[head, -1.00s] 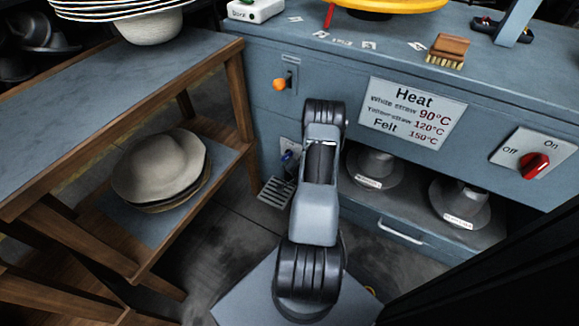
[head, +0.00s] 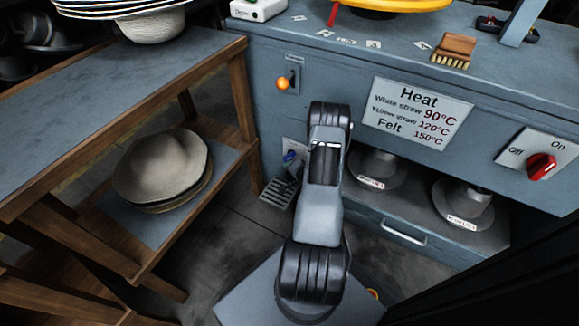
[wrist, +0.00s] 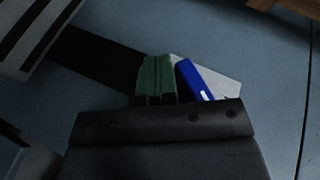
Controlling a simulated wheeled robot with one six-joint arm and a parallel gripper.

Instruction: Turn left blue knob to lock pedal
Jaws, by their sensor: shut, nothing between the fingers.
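The blue knob (head: 290,157) sits on a small pale plate (head: 293,146) low on the blue-grey machine front, left of my arm in the head view. In the wrist view the knob (wrist: 196,80) appears as a tilted blue bar in front of the plate (wrist: 219,78). My gripper (wrist: 157,78) has its green fingers together, empty, just left of the knob. I cannot tell whether they touch it. In the head view my arm hides the gripper.
A wooden table (head: 240,110) with a hat (head: 163,165) on its lower shelf stands to the left. An orange-tipped lever (head: 283,83) is above the knob. A red switch (head: 541,166) is far right. Hat forms (head: 375,166) sit in the open recess right of my arm.

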